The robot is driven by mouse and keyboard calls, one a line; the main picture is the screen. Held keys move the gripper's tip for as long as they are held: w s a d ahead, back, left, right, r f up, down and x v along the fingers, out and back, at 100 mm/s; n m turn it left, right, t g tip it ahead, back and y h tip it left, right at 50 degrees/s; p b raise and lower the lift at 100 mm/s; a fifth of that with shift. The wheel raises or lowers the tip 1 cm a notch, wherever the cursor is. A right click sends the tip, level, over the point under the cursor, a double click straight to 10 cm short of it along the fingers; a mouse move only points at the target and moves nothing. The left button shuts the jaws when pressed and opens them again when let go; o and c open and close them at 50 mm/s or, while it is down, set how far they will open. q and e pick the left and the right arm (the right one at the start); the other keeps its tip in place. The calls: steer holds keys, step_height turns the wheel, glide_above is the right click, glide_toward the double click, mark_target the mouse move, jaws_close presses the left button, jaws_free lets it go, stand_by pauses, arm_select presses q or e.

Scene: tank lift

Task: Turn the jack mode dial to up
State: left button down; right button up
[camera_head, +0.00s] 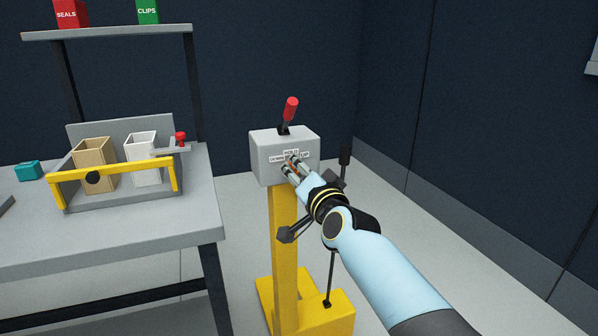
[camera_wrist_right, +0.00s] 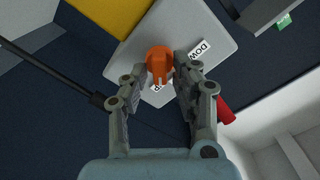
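The jack's grey control box (camera_head: 267,149) sits on a yellow post (camera_head: 284,225), with small white labels on its front face. The orange mode dial (camera_wrist_right: 160,62) shows in the right wrist view, its pale pointer mark toward the picture's bottom. One label beside it reads "DOW", partly cut off (camera_wrist_right: 200,49); another below the dial is mostly hidden. My right gripper (camera_head: 291,166) is at the box's front. In the wrist view its open fingers (camera_wrist_right: 160,85) stand on either side of the dial's near end, with small gaps visible. My left gripper is not in view.
A red-handled lever (camera_head: 290,110) rises from the box top. A black-gripped rod (camera_head: 344,155) stands at the right. A grey workbench (camera_head: 130,227) on the left holds a yellow-barred fixture (camera_head: 120,176) with two bins. Floor right of the jack is clear.

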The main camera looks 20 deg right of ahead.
steer(key=shift+o, duration=0.7)
steer(key=shift+s, duration=0.1)
steer(key=s, duration=1.2)
steer(key=shift+d, duration=0.2)
steer(key=shift+f, duration=0.1)
